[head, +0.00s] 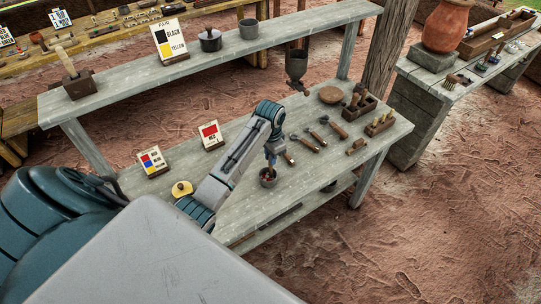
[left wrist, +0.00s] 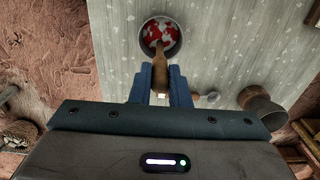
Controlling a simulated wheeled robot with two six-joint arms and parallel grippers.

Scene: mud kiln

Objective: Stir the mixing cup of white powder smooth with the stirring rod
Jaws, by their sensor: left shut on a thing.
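My left gripper (head: 271,155) is above the cup, pointing down. It is shut on the stirring rod (left wrist: 160,66), a brown wooden piece between the blue fingers. The rod's far end reaches into the cup opening; its tip is hidden in or against the contents. My right gripper is not in view.
Wooden-handled tools (head: 308,143) lie right of the cup. A red card (head: 211,134), a red-blue-yellow card (head: 152,161) and a yellow-topped item (head: 181,188) stand left. A hopper-like device (head: 296,66) and a round wooden disc (head: 331,95) are at the bench's back.

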